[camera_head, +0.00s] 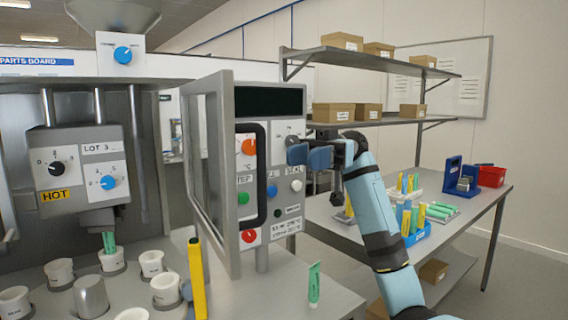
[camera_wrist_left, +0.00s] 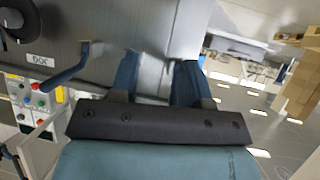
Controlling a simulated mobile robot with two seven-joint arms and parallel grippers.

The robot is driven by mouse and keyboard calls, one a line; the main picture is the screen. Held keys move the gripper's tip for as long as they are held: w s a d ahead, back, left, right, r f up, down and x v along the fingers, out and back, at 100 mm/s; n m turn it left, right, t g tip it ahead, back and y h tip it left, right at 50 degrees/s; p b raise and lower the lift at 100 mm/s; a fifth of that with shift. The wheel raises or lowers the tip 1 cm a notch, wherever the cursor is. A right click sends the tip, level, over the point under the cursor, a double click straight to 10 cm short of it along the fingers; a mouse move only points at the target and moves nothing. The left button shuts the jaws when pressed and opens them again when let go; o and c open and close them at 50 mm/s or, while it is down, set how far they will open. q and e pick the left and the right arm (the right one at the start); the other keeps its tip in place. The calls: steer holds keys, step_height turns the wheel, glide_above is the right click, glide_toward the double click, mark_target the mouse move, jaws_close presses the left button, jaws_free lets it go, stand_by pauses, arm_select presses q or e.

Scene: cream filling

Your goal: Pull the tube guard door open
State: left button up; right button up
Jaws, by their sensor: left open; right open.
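The tube guard door (camera_head: 233,190) is a grey metal frame around a see-through pane, seen at a steep angle in the head view. Its black loop handle (camera_head: 263,175) projects on the right, in front of the control panel (camera_head: 283,118). My right gripper (camera_head: 308,155) is open, with blue fingers, to the right of the handle and apart from it in the picture; its depth from the panel is hard to tell. My left gripper (camera_wrist_left: 157,82) shows only in the left wrist view, open with nothing between its fingers, before a grey machine surface.
White cups (camera_head: 151,263) stand in holders at the lower left, near a yellow upright bar (camera_head: 197,278). A green tube (camera_head: 314,285) stands on the near bench. A side table (camera_head: 465,222) at right holds tubes and a red bin (camera_head: 491,176).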

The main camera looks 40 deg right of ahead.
steer(key=d, duration=0.2)
steer(key=shift+d, duration=0.3)
stand_by(0.4)
